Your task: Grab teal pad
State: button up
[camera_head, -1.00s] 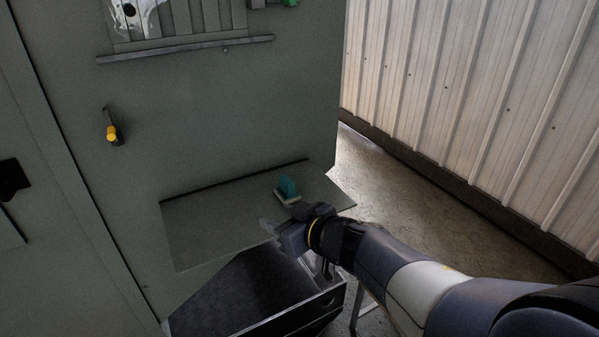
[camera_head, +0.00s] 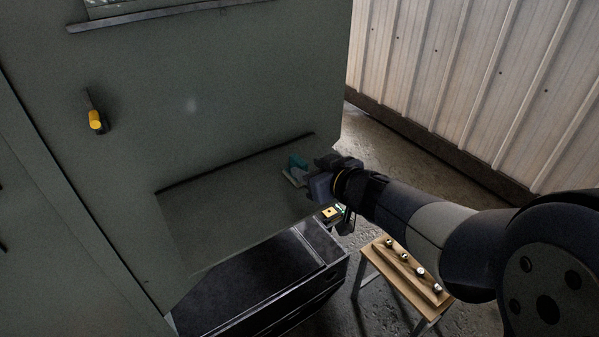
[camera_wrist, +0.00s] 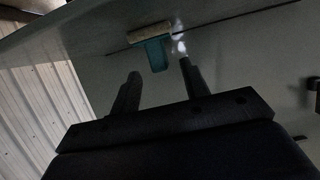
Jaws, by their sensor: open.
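The teal pad (camera_head: 297,163) sits on a pale base on the fold-down shelf (camera_head: 225,205) of the grey-green cabinet, near the shelf's right end. In the wrist view the teal pad (camera_wrist: 157,55) shows beyond and between the two fingers, with its pale base along one side. My gripper (camera_head: 311,188) is at the shelf's right side, close to the pad and partly in front of it. In the wrist view my gripper (camera_wrist: 158,85) is open, with nothing between its fingers. I cannot tell whether a finger touches the pad.
A black open box (camera_head: 255,290) stands below the shelf. A small wooden stool (camera_head: 400,275) holding a block with several metal pieces stands at the right. A yellow-and-black handle (camera_head: 96,122) is on the cabinet face. A corrugated wall (camera_head: 460,80) stands behind at the right.

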aim_at(303, 163)
jog(key=shift+r+b+x, duration=0.2)
jog(key=shift+b+x, duration=0.25)
jog(key=shift+x, duration=2.25)
jog(key=shift+r, duration=0.1)
jog(key=shift+c, duration=0.2)
grip_shut()
